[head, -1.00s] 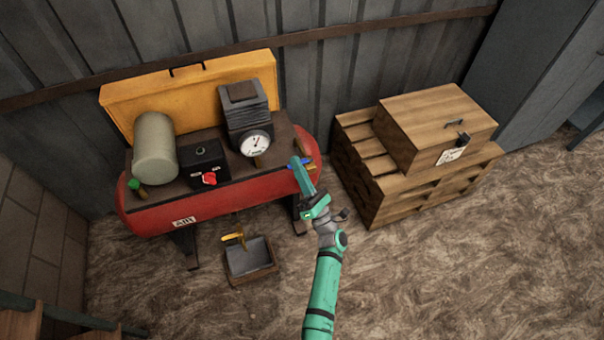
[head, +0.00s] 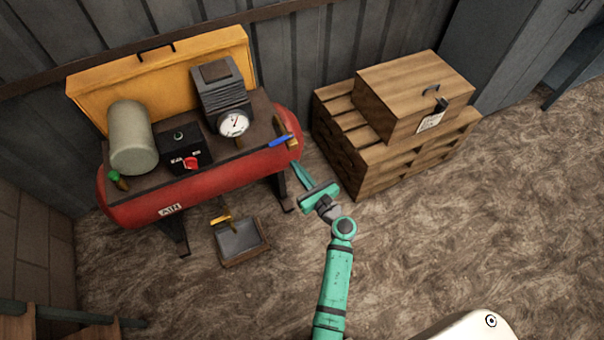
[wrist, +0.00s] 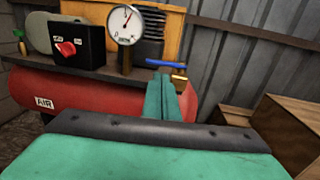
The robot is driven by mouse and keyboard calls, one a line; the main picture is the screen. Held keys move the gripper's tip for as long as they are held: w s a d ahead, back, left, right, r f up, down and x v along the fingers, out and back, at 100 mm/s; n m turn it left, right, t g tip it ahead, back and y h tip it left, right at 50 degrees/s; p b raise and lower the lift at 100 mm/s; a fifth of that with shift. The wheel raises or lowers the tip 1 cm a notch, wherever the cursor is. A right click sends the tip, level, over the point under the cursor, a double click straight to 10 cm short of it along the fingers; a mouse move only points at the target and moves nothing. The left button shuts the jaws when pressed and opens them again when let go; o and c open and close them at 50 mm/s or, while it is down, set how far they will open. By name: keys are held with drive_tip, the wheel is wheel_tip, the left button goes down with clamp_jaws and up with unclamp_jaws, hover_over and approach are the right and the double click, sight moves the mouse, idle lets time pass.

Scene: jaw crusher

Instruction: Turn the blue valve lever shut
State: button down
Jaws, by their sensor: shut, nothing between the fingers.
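The blue valve lever (head: 281,141) sits on a brass fitting at the right end of the red air tank (head: 205,187). In the wrist view the blue lever (wrist: 166,64) lies roughly level, just beyond my fingertips, with the brass body (wrist: 179,77) below its right part. My gripper (head: 299,170) is shut and empty, in front of and below the lever in the head view. It also shows in the wrist view (wrist: 161,80), its fingers together. A gap shows between the fingertips and the lever in the head view.
A pressure gauge (head: 233,123) and a black box with a red knob (head: 186,152) stand on the tank's top. A small tray (head: 240,241) lies on the floor. Open floor lies in front.

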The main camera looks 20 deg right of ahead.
sight(277, 144)
drive_tip(key=w+a, duration=0.1)
drive_tip(key=w, duration=0.7)
drive_tip(key=shift+w+a, duration=0.15)
drive_tip(key=shift+w, duration=0.1)
drive_tip(key=shift+w+a+r, duration=0.2)
drive_tip(key=shift+w+a, duration=0.45)
drive_tip(key=shift+w, duration=0.2)
drive_tip(key=shift+s+d, duration=0.1)
drive_tip(key=s, duration=1.4)
drive_tip(key=shift+s+d+f, duration=0.25)
drive_tip(key=shift+s+d, duration=0.1)
drive_tip(key=shift+d, duration=0.1)
drive_tip(key=shift+a, duration=0.1)
